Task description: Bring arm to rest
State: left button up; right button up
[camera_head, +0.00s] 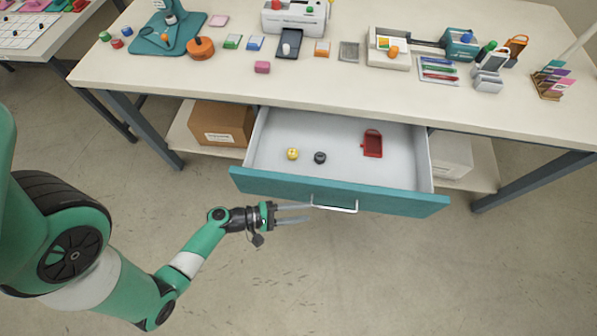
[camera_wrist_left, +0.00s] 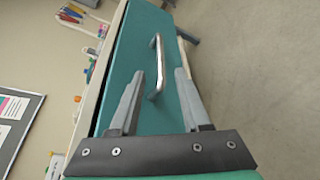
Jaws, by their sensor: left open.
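My left gripper (camera_head: 293,214) is open and empty, just in front of the drawer's silver bar handle (camera_head: 335,207). In the left wrist view the two fingers (camera_wrist_left: 158,95) point toward the handle (camera_wrist_left: 157,65), which stands beyond and between their tips, with no clear contact. The teal-fronted drawer (camera_head: 270,188) is pulled open under the bench. My left arm reaches in from the left. My right gripper is not in view.
The white bench top (camera_head: 200,80) carries machines and small blocks. A cardboard box (camera_head: 222,124) sits on the lower shelf. The floor in front is clear.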

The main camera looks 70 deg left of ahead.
pick_arm(q)
jog(key=shift+s, duration=0.35)
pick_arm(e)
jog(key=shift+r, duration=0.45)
